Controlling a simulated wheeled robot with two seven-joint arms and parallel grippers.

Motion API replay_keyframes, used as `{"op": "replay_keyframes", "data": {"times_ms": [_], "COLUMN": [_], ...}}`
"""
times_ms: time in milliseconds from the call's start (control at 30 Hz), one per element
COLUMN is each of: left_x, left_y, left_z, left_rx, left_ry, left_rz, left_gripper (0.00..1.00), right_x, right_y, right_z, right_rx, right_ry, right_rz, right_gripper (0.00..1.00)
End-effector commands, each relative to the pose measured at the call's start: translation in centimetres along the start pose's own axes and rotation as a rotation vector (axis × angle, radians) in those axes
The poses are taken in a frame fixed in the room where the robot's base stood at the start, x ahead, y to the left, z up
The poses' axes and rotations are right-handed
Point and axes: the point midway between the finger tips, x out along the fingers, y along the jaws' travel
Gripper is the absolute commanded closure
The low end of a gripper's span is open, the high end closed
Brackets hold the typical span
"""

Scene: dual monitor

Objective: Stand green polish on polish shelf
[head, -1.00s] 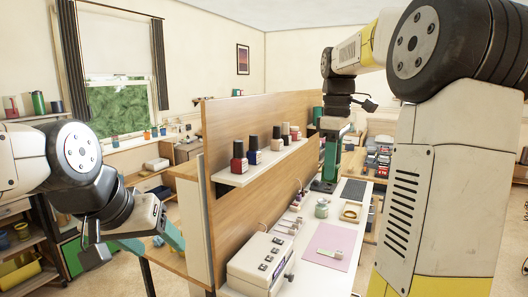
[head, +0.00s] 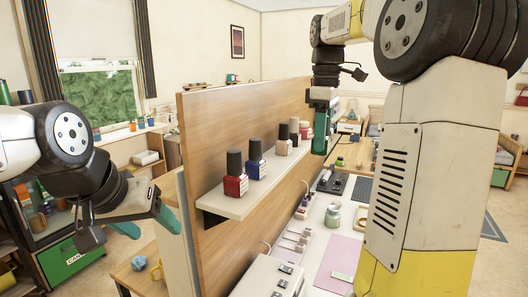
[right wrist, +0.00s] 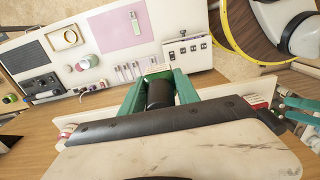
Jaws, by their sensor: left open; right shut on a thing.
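The polish shelf (head: 228,207) is a white ledge on the wooden divider. Upright on it stand a red polish (head: 235,178), a blue polish (head: 255,162), a beige polish (head: 284,140) and others behind. My right gripper (head: 321,145) is near the shelf's far end, above the desk. My left gripper (head: 172,218) is open and empty, left of the divider.
The wooden divider (head: 285,215) rises behind the shelf. On the white desk below are a pale jar (head: 333,216), a pink mat (head: 342,262), a white control box (head: 272,277) and small tools.

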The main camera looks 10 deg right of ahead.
Motion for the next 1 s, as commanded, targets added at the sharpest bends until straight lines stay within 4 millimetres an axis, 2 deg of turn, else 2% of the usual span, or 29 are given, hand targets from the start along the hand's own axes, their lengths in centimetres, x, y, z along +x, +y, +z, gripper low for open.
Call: {"op": "replay_keyframes", "data": {"times_ms": [33, 200, 400, 733, 900, 1000], "left_x": [0.0, 0.0, 0.0, 0.0, 0.0, 0.0], "left_y": [0.0, 0.0, 0.0, 0.0, 0.0, 0.0], "left_z": [0.0, 0.0, 0.0, 0.0, 0.0, 0.0], "left_rx": [0.0, 0.0, 0.0, 0.0, 0.0, 0.0], "left_ry": [0.0, 0.0, 0.0, 0.0, 0.0, 0.0], "left_rz": [0.0, 0.0, 0.0, 0.0, 0.0, 0.0], "left_gripper": [0.37, 0.37, 0.37, 0.37, 0.37, 0.37], "right_x": [0.1, 0.6, 1.0, 1.4, 4.1, 4.8], "right_y": [-0.2, -0.8, -1.5, -2.0, -2.0, -2.0], "right_z": [-1.4, -6.0, -10.7, -14.1, -13.8, -13.8], "right_rx": [-0.007, -0.006, -0.004, -0.002, 0.0, 0.0], "right_ry": [0.0, -0.001, 0.0, -0.001, -0.001, 0.0], "right_rz": [0.0, 0.0, 0.0, 0.0, -0.001, -0.001], "right_gripper": [1.0, 1.0, 1.0, 1.0, 1.0, 1.0]}}
